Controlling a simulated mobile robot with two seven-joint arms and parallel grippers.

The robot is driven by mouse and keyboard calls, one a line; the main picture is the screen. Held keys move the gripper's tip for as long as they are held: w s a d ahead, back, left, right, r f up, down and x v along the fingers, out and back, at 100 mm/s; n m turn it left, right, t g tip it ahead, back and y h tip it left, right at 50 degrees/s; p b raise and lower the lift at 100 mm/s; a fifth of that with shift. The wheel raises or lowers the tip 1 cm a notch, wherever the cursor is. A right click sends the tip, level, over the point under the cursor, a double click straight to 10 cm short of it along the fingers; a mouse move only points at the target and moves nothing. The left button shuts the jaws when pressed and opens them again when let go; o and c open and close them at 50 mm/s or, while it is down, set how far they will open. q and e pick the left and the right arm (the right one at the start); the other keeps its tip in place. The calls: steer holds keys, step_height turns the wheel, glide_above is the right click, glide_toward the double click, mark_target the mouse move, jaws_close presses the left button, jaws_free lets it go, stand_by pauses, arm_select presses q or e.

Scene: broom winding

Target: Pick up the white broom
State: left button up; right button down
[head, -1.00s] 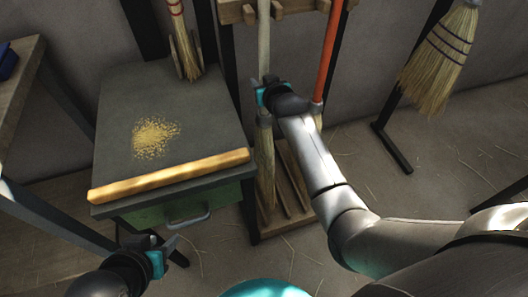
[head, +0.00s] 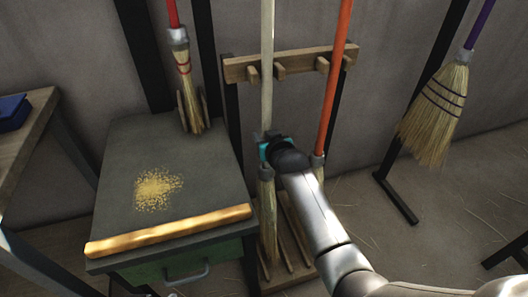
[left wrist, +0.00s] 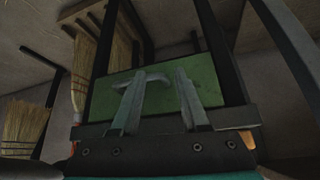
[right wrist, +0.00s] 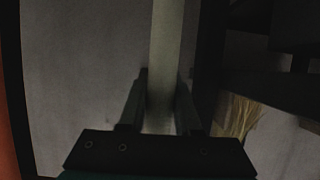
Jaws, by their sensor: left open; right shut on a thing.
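The white broom (head: 267,90) stands upright in the wooden rack, its pale handle rising past the top of the head view and its bristles (head: 268,215) down at the rack's base. My right gripper (head: 264,146) is shut on its handle just above the bristle head. In the right wrist view the pale handle (right wrist: 165,60) runs between the fingers (right wrist: 158,105). My left gripper is outside the head view; in its own wrist view its fingers (left wrist: 158,100) are apart and empty, in front of the green drawer front (left wrist: 170,85).
A broom with an orange handle (head: 337,80) stands close to the right in the same rack (head: 300,60). A purple-handled broom (head: 440,105) hangs farther right. A dark-topped bench (head: 195,190) with straw bits and a wooden front strip stands left. A blue box (head: 12,112) sits far left.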

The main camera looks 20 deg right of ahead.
step_height(320, 180, up, 5)
steer(key=p, duration=0.3)
steer(key=shift+s+p, duration=0.1)
steer(key=shift+p, duration=0.2)
steer(key=shift+r+p, duration=0.8)
steer(key=shift+r, duration=0.45)
steer(key=shift+s+p, duration=0.5)
steer(key=shift+s, duration=0.45)
arm_select(q)
steer(key=s+a+f+g+p, duration=0.1)
steer(key=s+a+f+p, duration=0.1)
steer(key=f, duration=0.4)
steer(key=s+a+f+g+y+p, duration=0.1)
steer(key=s+a+f+p, duration=0.1)
steer(key=s+f, duration=0.3)
steer(key=s+a+f+g+p, duration=0.2)
steer(key=s+a+f, duration=0.1)
steer(key=f, duration=0.6)
steer(key=shift+s, duration=0.4)
arm_select(e)
glide_toward(269, 121)
steer(key=s+f, duration=0.4)
steer(key=s, duration=0.2)
steer(key=shift+s+f, duration=0.2)
steer(key=shift+f, duration=0.15)
arm_select(q)
steer(key=shift+f, duration=0.1)
